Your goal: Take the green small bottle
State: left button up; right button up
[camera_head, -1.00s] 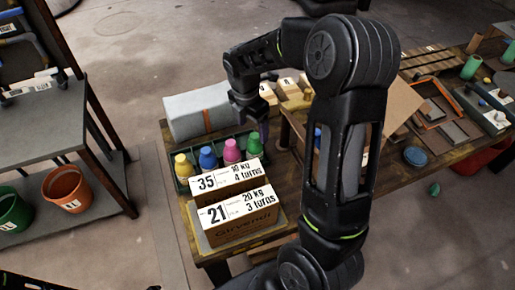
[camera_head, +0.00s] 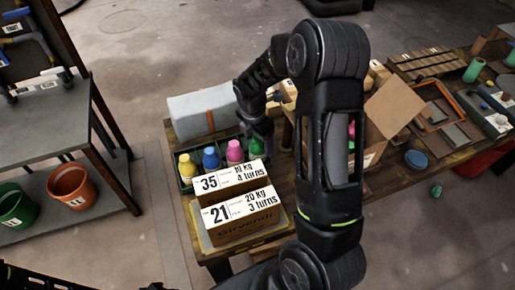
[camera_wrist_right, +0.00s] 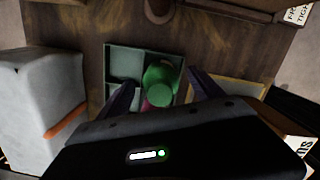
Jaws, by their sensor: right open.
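The green small bottle (camera_head: 257,146) stands at the right end of a row of bottles in a dark green divided crate (camera_head: 187,182). In the right wrist view the green bottle (camera_wrist_right: 160,78) sits in a crate compartment, seen from above. My right gripper (camera_head: 260,132) is directly above the green bottle and partly hides it in the head view. Its open fingers (camera_wrist_right: 163,92) lie left and right of the bottle in the wrist view; I cannot tell whether they touch it. My left gripper is out of view.
Yellow (camera_head: 187,165), blue (camera_head: 211,158) and pink (camera_head: 235,152) bottles stand in the same crate. Labelled boxes (camera_head: 240,215) stand in front of it. A grey case (camera_head: 200,112) lies behind. An open cardboard box (camera_head: 393,105) is to the right.

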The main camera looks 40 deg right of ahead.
jog(key=shift+d+f, duration=0.1)
jog(key=shift+f, duration=0.45)
jog(key=shift+c, duration=0.5)
grip_shut()
